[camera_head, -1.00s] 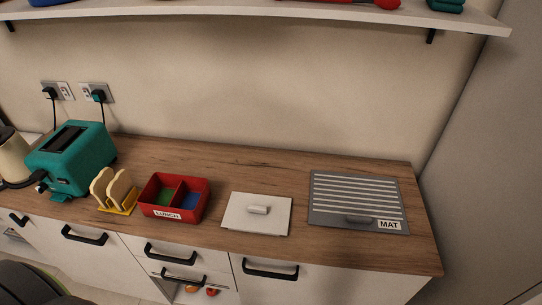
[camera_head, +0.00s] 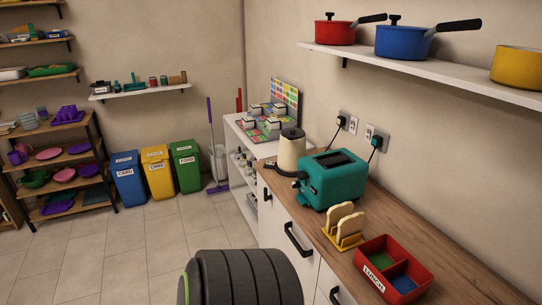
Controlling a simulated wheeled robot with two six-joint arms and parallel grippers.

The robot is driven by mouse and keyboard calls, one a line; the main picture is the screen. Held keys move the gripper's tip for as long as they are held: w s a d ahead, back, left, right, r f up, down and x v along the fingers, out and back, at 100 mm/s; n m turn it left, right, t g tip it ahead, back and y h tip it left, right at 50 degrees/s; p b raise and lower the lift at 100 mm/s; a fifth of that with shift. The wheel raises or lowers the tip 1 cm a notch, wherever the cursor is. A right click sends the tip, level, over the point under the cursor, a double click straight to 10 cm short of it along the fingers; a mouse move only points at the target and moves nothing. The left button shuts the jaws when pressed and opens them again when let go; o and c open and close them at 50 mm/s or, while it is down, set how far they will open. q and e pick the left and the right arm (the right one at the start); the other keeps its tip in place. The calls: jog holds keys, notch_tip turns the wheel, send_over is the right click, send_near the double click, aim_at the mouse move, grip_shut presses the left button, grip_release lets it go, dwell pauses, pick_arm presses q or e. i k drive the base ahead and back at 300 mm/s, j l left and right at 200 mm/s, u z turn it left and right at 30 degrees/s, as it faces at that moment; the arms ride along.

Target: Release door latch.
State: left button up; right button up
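I see no door latch in the head view. The nearest doors are the white cabinet fronts (camera_head: 273,212) below the counter, with black bar handles (camera_head: 297,240). No room door is in view. Neither of my grippers is in view. A dark ribbed rounded shape at the bottom centre seems to be part of my own body and hides some floor and cabinet front.
The wooden counter (camera_head: 462,277) bears a teal toaster (camera_head: 333,182), a toast rack (camera_head: 345,228), a red lunch box (camera_head: 393,272) and a cream kettle (camera_head: 291,152). Blue (camera_head: 128,180), yellow (camera_head: 158,174) and green (camera_head: 186,168) bins stand by the far wall. The tiled floor (camera_head: 150,245) is open.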

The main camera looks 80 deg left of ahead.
aim_at(266, 198)
jog(key=u, duration=2.55)
